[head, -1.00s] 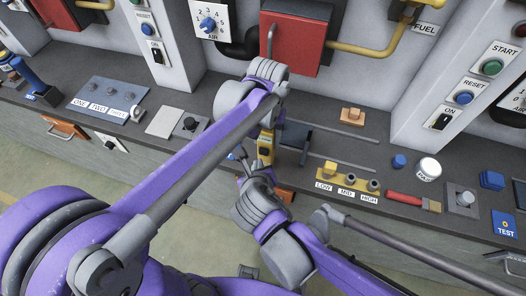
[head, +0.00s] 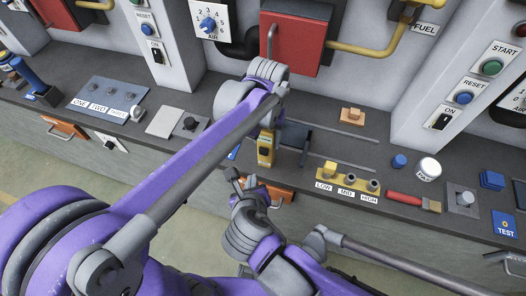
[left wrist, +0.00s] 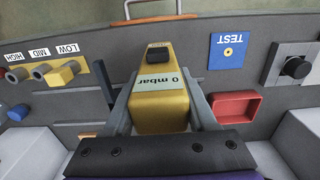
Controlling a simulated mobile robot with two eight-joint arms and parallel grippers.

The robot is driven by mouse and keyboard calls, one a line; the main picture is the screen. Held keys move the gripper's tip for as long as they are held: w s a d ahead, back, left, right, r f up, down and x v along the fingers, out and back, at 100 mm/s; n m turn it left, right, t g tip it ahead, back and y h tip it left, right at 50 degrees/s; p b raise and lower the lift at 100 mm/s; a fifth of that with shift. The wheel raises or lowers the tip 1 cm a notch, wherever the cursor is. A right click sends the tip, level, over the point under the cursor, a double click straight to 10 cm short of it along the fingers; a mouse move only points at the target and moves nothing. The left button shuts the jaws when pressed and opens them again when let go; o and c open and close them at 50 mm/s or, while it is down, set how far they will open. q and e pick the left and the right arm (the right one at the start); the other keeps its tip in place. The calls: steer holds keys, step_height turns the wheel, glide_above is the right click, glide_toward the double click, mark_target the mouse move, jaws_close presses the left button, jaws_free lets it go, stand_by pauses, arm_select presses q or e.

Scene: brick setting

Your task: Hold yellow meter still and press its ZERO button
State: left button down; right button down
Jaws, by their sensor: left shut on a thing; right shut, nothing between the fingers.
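The yellow meter (head: 265,154) stands near the front edge of the grey bench in the head view. In the left wrist view the meter (left wrist: 160,108) shows a label reading "0 mbar" and a dark button (left wrist: 159,52) toward its far end. My left gripper (left wrist: 160,112) is shut on the meter, with one finger on each side. In the head view my left arm hides much of that grip. My right gripper (head: 240,184) is shut and empty, below and left of the meter in the picture, apart from it.
A yellow LOW/MID/HIGH block (head: 347,178) sits right of the meter. A blue TEST plate (left wrist: 228,51) and a red tray (left wrist: 235,106) lie on the meter's other side. A dark upright plate (head: 296,139) stands close by. An orange handle (head: 280,195) is on the bench front.

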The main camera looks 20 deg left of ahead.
arm_select(q)
steer(key=shift+c, duration=0.6)
jaws_free()
